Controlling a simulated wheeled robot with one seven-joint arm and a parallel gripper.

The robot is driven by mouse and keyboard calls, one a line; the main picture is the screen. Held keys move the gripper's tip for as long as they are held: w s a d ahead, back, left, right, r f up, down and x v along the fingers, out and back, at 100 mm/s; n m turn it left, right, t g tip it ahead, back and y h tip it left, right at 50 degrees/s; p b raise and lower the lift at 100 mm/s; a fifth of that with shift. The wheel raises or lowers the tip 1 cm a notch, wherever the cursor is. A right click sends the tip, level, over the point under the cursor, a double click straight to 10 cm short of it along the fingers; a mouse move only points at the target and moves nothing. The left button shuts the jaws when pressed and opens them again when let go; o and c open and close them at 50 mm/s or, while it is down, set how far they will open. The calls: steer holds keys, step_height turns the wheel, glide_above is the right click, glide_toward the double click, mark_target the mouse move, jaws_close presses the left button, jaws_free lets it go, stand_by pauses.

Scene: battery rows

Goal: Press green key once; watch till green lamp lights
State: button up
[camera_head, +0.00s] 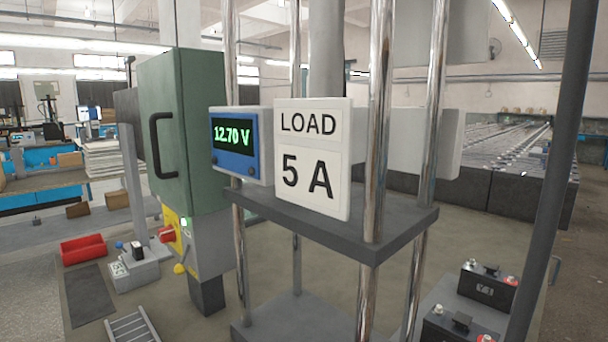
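A small bright green and white square (184,222) shows on the yellow panel (174,236) below the green cabinet (165,130). I cannot tell whether it is the green key or the green lamp, but it looks lit. A red knob (167,234) and a yellow ball-ended lever (180,268) are on the same panel. A blue meter (240,168) reads 12.70 V in green digits. A white sign (318,146) beside it reads LOAD 5 A. My gripper is not in view.
A dark shelf (400,232) on chrome posts stands in front. Black batteries (487,285) sit at the lower right. A red tray (84,250), a small grey box (133,272) with a blue ball and a dark mat (88,296) lie at the left.

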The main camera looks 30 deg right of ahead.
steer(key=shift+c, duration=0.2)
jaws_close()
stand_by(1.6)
